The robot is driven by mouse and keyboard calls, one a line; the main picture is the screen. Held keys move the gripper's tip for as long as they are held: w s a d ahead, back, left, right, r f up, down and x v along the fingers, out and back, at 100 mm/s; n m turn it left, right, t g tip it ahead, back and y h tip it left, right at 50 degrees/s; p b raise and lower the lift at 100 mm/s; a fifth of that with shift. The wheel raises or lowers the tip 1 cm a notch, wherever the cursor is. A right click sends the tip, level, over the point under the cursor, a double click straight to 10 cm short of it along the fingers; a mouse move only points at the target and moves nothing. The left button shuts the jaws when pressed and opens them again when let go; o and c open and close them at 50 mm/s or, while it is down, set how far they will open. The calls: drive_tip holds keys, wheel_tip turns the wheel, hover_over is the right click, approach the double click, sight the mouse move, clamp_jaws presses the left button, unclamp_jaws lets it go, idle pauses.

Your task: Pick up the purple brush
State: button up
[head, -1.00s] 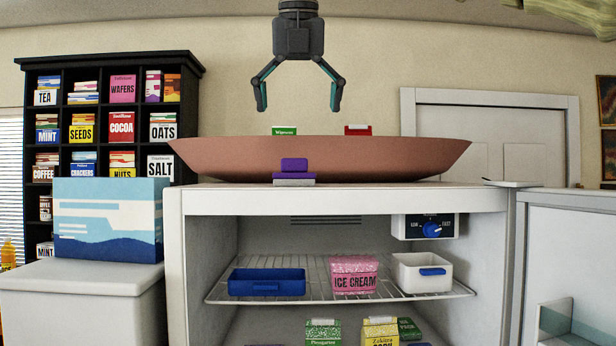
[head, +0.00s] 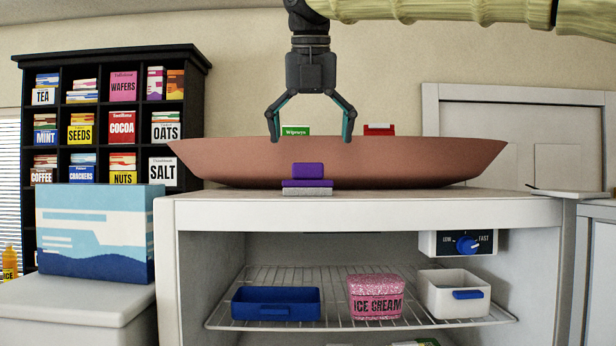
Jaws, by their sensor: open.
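The purple brush (head: 308,170) stands on top of the white fridge, in front of a wide brown bowl. It has a purple upper part and a pale grey base (head: 307,191). My gripper (head: 310,140) hangs pointing down above it, its two fingers spread and empty. The fingertips overlap the bowl's rim in the picture, a little higher than the brush. I cannot tell exactly how far in front of or behind the brush they are.
The brown bowl (head: 400,162) fills most of the fridge top (head: 450,208). A green box (head: 295,131) and a red item (head: 379,130) show above its rim. The open fridge holds a blue tray (head: 275,304), ice cream (head: 376,297) and a white bin (head: 453,294). A blue box (head: 97,233) stands left.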

sight(308, 170)
drive_tip(key=w+f, duration=0.2)
drive_tip(key=shift+w+a+f+p, duration=0.1)
drive_tip(key=shift+w+f+p, duration=0.05)
drive_tip(key=shift+w+p, duration=0.2)
drive_tip(key=shift+s+a+f+p, duration=0.15)
drive_tip(key=shift+s+f+p, duration=0.1)
drive_tip(key=shift+f+p, duration=0.35)
drive_tip(key=shift+p+x, duration=0.7)
drive_tip(key=shift+x, duration=1.1)
drive_tip(key=shift+s+r, duration=0.2)
drive_tip(key=shift+s, duration=0.05)
drive_tip(key=shift+c, duration=0.2)
drive_tip(key=c, duration=0.3)
drive_tip(key=shift+w+f, duration=0.1)
drive_tip(key=c, duration=0.6)
